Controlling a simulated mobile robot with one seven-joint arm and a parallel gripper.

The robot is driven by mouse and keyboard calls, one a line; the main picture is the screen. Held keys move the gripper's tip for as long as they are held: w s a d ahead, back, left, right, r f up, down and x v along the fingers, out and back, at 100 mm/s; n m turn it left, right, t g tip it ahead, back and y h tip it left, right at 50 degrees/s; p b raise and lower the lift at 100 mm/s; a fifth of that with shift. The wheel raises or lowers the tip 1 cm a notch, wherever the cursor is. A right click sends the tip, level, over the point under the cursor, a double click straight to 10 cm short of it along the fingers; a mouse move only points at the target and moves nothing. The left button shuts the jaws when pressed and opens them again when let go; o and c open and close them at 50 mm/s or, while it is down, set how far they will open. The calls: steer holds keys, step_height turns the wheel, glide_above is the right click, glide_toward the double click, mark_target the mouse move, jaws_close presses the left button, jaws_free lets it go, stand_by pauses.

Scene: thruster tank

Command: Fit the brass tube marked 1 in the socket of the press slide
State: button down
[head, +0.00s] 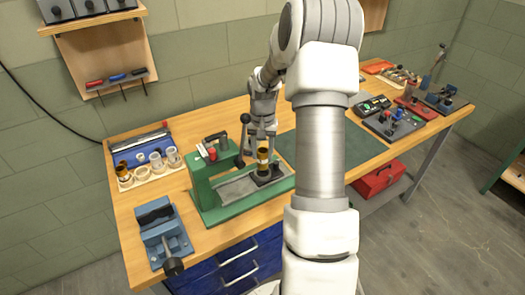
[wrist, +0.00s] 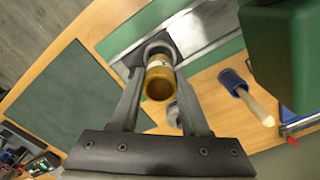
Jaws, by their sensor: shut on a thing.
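My gripper (wrist: 160,72) is shut on a brass tube (wrist: 159,84), one finger on each side of it. The tube's open end faces the wrist camera and a pale band shows on its side; I cannot read a mark. Its far end meets the dark round socket (wrist: 150,47) on the press slide (wrist: 196,30). In the head view the brass tube (head: 263,157) stands about upright over the dark socket block (head: 266,177) on the grey slide of the green press (head: 212,180). I cannot tell how deep the tube sits.
A wooden rack (head: 150,177) with several cups or tubes stands left of the press. A blue vise (head: 163,236) is at the front left. The press's black-knobbed lever (head: 244,130) rises close to my gripper.

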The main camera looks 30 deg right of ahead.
steer(key=shift+f+b, duration=1.2)
steer(key=shift+f, duration=0.75)
steer(key=shift+c, duration=1.6)
jaws_free()
step_height(320, 180, up, 18)
steer(key=shift+f, duration=0.25)
